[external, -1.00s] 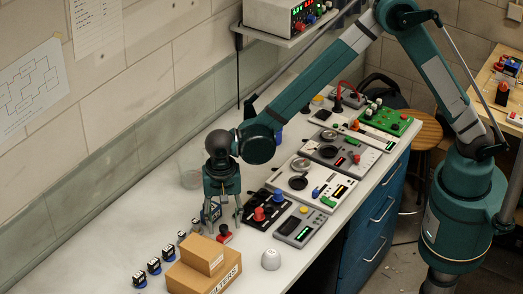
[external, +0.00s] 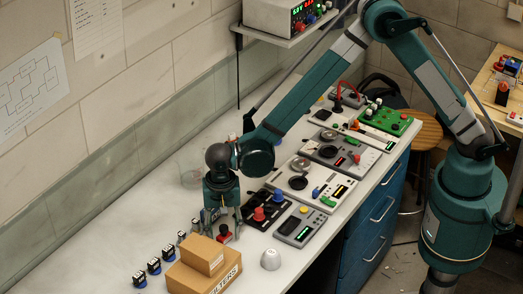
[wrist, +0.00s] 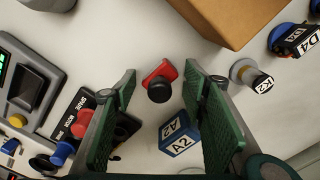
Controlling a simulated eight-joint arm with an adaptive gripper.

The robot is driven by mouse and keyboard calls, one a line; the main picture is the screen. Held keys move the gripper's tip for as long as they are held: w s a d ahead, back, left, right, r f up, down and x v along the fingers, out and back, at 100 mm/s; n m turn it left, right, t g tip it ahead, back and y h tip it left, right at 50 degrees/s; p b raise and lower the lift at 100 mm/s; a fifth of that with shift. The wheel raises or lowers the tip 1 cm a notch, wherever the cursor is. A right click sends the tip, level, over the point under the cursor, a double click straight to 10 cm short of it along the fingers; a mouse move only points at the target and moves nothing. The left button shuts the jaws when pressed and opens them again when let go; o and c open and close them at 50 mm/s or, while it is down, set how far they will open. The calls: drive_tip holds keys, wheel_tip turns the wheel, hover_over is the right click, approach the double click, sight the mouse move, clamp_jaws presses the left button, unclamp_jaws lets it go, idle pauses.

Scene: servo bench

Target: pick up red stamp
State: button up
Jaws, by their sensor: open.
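The red stamp (wrist: 164,69), a red base with a black knob, stands upright on the bench. In the wrist view it lies between and just beyond my fingertips; it also shows in the external view (external: 225,233) beside the cardboard boxes. My gripper (external: 223,226) points down just above it, and its fingers partly cover it. In the wrist view my gripper (wrist: 159,74) is open with nothing held. A blue block marked A2 (wrist: 178,137) lies near the right finger.
Cardboard boxes (external: 203,273) stand close to the red stamp. Several labelled stamps (external: 154,265) line the left. A black panel with red and blue knobs (external: 262,211) is to the right. A white domed object (external: 271,259) stands nearby.

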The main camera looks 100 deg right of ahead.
drive_tip(key=shift+f, duration=0.3)
idle(0.4)
drive_tip(key=c, duration=0.7)
